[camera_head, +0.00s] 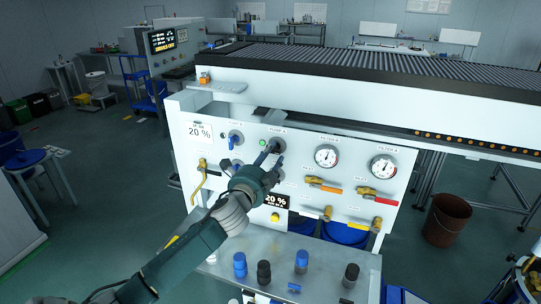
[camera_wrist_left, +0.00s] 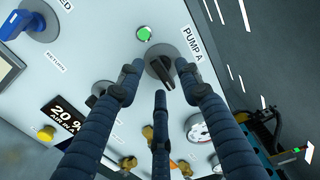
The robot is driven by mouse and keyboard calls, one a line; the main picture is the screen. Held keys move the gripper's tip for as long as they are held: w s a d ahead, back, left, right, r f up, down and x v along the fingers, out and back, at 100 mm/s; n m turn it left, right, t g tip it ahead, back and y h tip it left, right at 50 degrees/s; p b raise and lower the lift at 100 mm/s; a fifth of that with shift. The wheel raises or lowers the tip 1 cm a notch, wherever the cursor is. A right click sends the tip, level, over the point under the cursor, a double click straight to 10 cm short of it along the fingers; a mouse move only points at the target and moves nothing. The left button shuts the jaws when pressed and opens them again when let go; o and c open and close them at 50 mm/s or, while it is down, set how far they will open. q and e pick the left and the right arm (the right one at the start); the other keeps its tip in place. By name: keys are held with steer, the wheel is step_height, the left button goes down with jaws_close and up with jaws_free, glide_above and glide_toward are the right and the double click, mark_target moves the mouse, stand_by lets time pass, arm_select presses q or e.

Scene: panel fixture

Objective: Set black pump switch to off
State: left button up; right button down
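The black pump switch (camera_wrist_left: 160,68) is a dark rotary knob on a round grey base, beside the label "PUMP A" in the left wrist view. Its handle lies at a slant. In the head view the switch (camera_head: 278,144) is partly covered by my left gripper (camera_head: 269,158). My left gripper (camera_wrist_left: 158,80) has its dark fingers spread, with two fingertips on either side of the knob and a third below it. I cannot tell whether any finger touches it. A green round light (camera_wrist_left: 144,34) is next to the switch. My right gripper is not in view.
A blue handle (camera_head: 235,140) sits left of the switch. Two gauges (camera_head: 326,156), valves with orange and red handles (camera_head: 376,197) and a "20 %" display (camera_head: 275,200) share the white panel. Blue and black knobs stand on the ledge (camera_head: 320,270) below.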

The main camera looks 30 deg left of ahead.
arm_select(q)
jaws_close()
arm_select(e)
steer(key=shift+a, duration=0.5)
arm_select(q)
steer(key=shift+n, duration=0.3)
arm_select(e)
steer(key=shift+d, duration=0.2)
arm_select(q)
steer(key=n+p, duration=0.1)
steer(key=n, duration=0.4)
steer(key=n+p, duration=0.1)
steer(key=n, duration=1.1)
steer(key=shift+d+r+p, duration=0.2)
steer(key=shift+d+p, duration=0.05)
steer(key=shift+p, duration=0.15)
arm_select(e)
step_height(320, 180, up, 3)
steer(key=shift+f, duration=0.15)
arm_select(q)
steer(key=shift+w+n, duration=0.1)
steer(key=shift+n, duration=0.2)
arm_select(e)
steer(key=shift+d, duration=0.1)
